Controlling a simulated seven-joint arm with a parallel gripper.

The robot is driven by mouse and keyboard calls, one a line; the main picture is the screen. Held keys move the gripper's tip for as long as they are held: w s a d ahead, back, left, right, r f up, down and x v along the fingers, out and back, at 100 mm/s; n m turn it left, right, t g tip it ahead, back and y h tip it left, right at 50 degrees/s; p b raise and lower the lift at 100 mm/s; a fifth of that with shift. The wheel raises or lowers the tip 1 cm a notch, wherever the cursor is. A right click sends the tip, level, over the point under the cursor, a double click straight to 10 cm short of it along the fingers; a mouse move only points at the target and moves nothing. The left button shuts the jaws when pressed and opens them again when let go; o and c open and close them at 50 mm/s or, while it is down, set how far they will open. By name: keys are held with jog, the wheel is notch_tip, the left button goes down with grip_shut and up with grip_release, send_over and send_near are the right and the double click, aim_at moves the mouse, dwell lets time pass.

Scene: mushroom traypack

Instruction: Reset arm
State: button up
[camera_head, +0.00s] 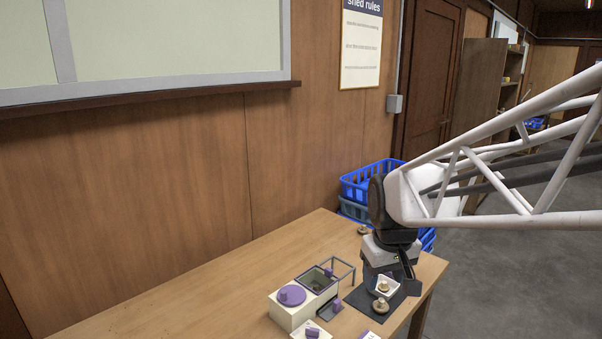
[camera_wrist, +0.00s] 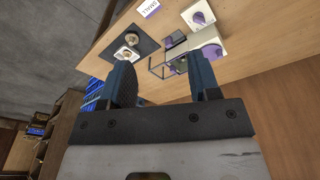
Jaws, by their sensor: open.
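My gripper (camera_head: 396,275) hangs over the right end of the table, above or just behind a dark mat (camera_head: 361,303). In the wrist view my gripper (camera_wrist: 160,60) has its two dark fingers wide apart with nothing between them. A small white tray (camera_head: 376,292) on the mat holds a brown mushroom (camera_head: 384,286). Another mushroom (camera_head: 380,305) lies in front of the tray. The wrist view also shows the mat (camera_wrist: 147,44) and the tray (camera_wrist: 119,56).
Blue crates (camera_head: 365,182) stand beyond the table (camera_head: 220,285). The table's left part is clear.

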jog(key=s+d+m, duration=0.2)
jog(key=s+m, duration=0.1)
jog(key=s, duration=1.5)
jog(key=shift+t, duration=0.4)
jog(key=shift+f, duration=0.1)
